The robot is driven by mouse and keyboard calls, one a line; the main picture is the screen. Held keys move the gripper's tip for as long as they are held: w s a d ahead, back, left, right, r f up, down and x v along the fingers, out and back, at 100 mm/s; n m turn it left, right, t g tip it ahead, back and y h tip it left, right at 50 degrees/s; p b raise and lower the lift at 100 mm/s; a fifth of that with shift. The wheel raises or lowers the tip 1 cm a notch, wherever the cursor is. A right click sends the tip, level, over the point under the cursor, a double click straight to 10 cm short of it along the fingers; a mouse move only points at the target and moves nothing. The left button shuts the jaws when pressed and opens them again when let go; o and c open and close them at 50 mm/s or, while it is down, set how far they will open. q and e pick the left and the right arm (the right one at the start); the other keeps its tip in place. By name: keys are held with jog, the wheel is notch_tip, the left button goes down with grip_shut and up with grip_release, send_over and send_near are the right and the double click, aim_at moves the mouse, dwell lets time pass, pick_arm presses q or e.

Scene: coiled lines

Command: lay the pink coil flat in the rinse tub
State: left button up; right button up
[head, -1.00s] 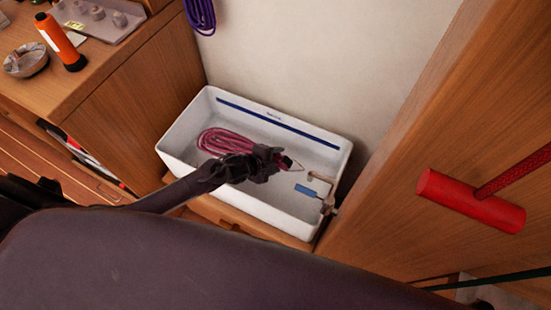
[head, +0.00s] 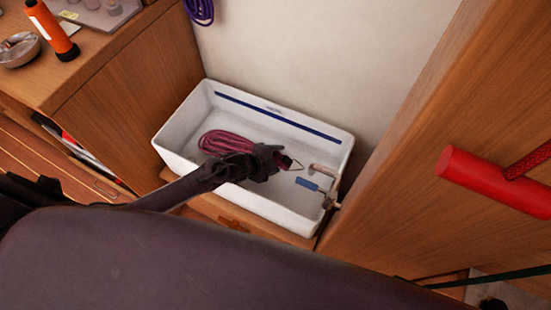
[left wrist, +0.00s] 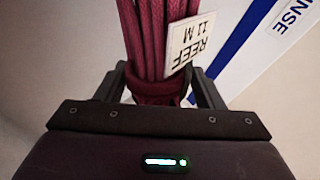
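The white rinse tub (head: 180,130) has a blue stripe along its inner back wall. The pink coil (head: 226,142) is inside the tub's outline, stretched out to the left of my left gripper (head: 284,162). In the left wrist view the gripper (left wrist: 166,88) has its fingers on both sides of the coil's bound end (left wrist: 150,45), closed on it. A white tag (left wrist: 190,45) reading "REEF 11 M" hangs on the coil. I cannot tell whether the coil touches the tub floor. My right gripper is not in view.
A metal clamp with a blue handle (head: 307,184) sits at the tub's right end. A wooden cabinet (head: 130,85) stands left, a wooden panel (head: 430,150) right with a red cylinder (head: 490,180). A purple coil (head: 200,10) hangs on the wall behind.

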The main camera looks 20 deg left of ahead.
pick_arm(q)
jog(key=o, duration=0.4)
jog(key=shift+r, duration=0.3)
notch_tip(320, 180, up, 9)
jog(key=shift+r+p, duration=0.1)
jog(key=shift+p, duration=0.85)
notch_tip(320, 180, up, 10)
jog(key=shift+r+p, duration=0.1)
jog(key=shift+p, duration=0.5)
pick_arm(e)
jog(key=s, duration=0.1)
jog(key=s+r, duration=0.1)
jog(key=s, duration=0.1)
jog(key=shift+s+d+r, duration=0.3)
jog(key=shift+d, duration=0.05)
pick_arm(q)
jog(key=shift+s, duration=0.1)
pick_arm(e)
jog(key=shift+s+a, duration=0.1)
